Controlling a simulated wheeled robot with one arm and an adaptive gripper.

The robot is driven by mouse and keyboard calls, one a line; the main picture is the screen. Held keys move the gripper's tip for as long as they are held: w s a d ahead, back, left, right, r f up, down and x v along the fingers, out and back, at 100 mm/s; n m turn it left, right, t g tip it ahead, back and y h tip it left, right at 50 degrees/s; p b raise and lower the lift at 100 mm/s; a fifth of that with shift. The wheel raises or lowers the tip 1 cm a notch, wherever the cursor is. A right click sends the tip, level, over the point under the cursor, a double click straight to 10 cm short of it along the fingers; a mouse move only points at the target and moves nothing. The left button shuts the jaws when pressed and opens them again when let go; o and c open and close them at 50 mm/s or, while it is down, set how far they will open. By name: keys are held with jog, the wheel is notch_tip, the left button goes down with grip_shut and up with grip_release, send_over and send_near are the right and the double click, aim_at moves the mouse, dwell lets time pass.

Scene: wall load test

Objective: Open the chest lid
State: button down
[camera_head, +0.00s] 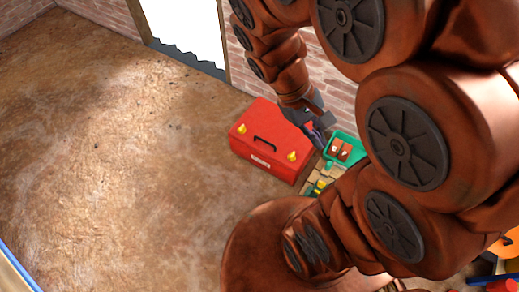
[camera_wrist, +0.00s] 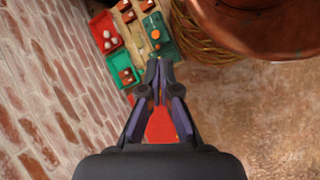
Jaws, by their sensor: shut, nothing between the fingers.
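The chest is a red box (camera_head: 268,141) with a black handle (camera_head: 264,143) and yellow latches on its front. It stands on the floor near the brick wall, and its lid looks shut. My gripper (camera_head: 315,132) is at the right end of the chest, and I cannot tell whether it touches it. In the wrist view my gripper (camera_wrist: 159,75) has its fingers together with nothing held. A patch of red (camera_wrist: 161,126), seemingly the chest, shows between the finger links. My gripper's body hides most of the chest there.
A green bin (camera_head: 345,149) and a wooden board (camera_head: 321,178) with small items lie right of the chest. The wrist view shows a red bin (camera_wrist: 106,34), a green bin (camera_wrist: 121,66) and a woven basket (camera_wrist: 200,38). The brick wall (camera_wrist: 45,85) is close. Floor left of the chest is clear.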

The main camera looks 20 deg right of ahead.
jog(key=w+d+f+n+t+h+b, duration=0.1)
jog(key=w+d+f+n+h+b, duration=0.25)
jog(key=w+f+b, duration=0.45)
jog(key=w+d+f+n+h+b, duration=0.25)
jog(key=w+f+h+b, duration=0.3)
jog(key=f, duration=0.45)
jog(key=w+d+f+n+t+h+b, duration=0.1)
jog(key=w+d+f+n+h+b, duration=0.15)
jog(key=w+f+b, duration=0.55)
jog(key=w+a+f+n+t+h+b, duration=0.1)
jog(key=w+a+f+n+t+b, duration=0.2)
jog(key=f, duration=0.6)
jog(key=w+a+f+n+t+h+b, duration=0.25)
jog(key=w+f+n, duration=0.2)
jog(key=f, duration=0.45)
jog(key=n+t+y+b, duration=0.3)
jog(key=n+t+b, duration=0.45)
jog(key=b, duration=0.25)
send_near(260, 147)
jog(key=r+x, duration=0.1)
jog(key=x, duration=0.7)
jog(key=shift+w+d+r+y, duration=0.3)
jog(key=shift+w+d+r, duration=0.1)
jog(key=shift+d, duration=0.25)
